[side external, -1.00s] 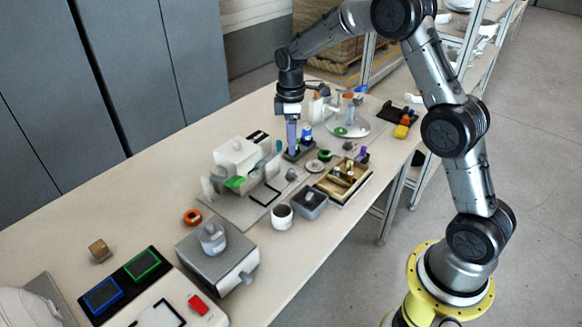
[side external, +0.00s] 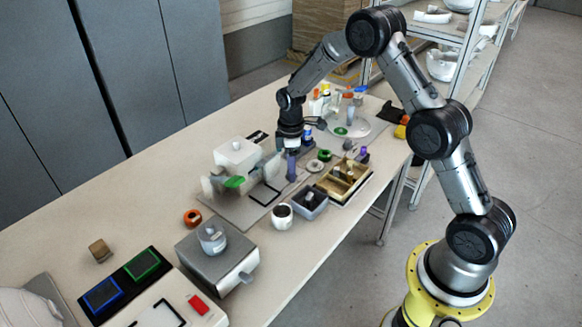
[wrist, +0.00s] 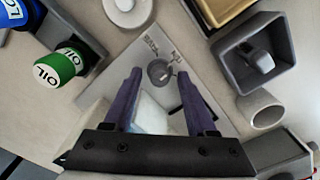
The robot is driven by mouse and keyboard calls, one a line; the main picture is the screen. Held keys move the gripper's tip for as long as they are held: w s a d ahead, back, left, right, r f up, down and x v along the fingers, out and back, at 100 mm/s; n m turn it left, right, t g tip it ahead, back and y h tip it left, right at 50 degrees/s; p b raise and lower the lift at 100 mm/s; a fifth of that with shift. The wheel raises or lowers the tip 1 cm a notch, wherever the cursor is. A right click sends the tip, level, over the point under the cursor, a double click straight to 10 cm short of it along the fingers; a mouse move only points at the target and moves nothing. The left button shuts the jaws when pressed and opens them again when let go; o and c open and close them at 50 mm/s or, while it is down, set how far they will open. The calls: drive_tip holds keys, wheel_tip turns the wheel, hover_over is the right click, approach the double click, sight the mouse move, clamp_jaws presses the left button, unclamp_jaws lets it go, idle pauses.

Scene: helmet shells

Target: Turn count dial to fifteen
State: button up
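The count dial (wrist: 158,73) is a small round dark grey knob with a light mark on top, set on a grey plate with small printing beside it. In the wrist view, my gripper (wrist: 161,78) points down at the dial with two purple fingers apart. The dial shows in the gap between the fingertips, with no visible contact. In the side view, my gripper (side external: 291,167) is low over the grey base plate (side external: 240,210), and I cannot make out the dial there.
A round white disc (wrist: 127,8) lies at the top. A grey bin (wrist: 254,52) and a pale cup (wrist: 262,112) stand at the right. A white machine (side external: 238,158) stands left of my gripper.

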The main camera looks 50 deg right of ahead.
clamp_jaws()
drive_tip(key=shift+m, duration=0.3)
drive_tip(key=m, duration=0.5)
drive_tip(key=shift+r, duration=0.1)
drive_tip(key=m, duration=0.6)
drive_tip(key=shift+m, duration=0.3)
idle(0.3)
drive_tip(key=shift+o, duration=0.7)
unclamp_jaws()
